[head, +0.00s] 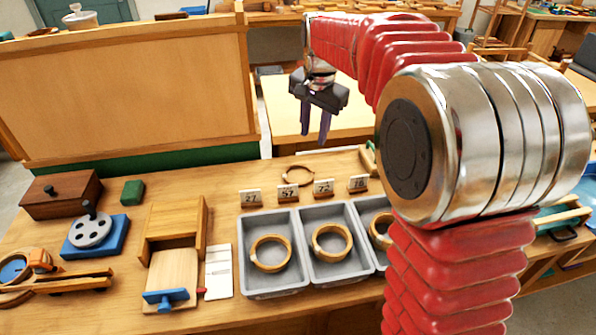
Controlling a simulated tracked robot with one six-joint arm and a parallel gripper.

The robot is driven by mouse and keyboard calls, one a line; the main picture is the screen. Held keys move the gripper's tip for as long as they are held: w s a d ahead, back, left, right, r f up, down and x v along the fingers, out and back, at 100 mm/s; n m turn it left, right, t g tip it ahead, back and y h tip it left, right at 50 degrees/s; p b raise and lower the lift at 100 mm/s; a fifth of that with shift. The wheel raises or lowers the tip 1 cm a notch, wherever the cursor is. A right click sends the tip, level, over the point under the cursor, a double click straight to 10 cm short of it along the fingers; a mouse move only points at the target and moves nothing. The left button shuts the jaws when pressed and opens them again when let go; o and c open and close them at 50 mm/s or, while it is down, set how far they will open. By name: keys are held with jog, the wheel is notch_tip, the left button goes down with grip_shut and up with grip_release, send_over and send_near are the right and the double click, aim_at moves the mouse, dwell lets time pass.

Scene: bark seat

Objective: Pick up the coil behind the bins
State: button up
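A thin brown coil (297,168) lies on the workbench behind the row of number cards and the bins. Its front edge is close to the card marked 57, and I cannot tell whether they touch. Three grey bins stand side by side: the left bin (276,290), the middle bin (342,279) and the right bin, partly hidden by my arm. Each holds a thicker wooden coil. My gripper (315,136) hangs in the air above and beyond the coil, fingers pointing down.
Number cards (250,197) stand along the bins' back edge. A wooden box with a blue-handled board (170,275), a blue base with a grey disc (92,232) and a brown box (60,195) stand left. A tall wooden panel (130,85) rises at the back left.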

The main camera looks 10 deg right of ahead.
jog(key=w+f+m+g, duration=0.1)
jog(key=w+f+m, duration=0.2)
jog(key=w+f, duration=0.5)
jog(key=m+g, duration=0.1)
jog(key=m, duration=0.2)
send_over(305, 183)
notch_tip(305, 183, down, 10)
jog(key=shift+r, duration=0.1)
jog(key=shift+f, duration=4.3)
jog(key=shift+f, duration=0.1)
jog(key=shift+w+f, duration=0.1)
jog(key=shift+f, duration=2.4)
jog(key=shift+c, duration=0.4)
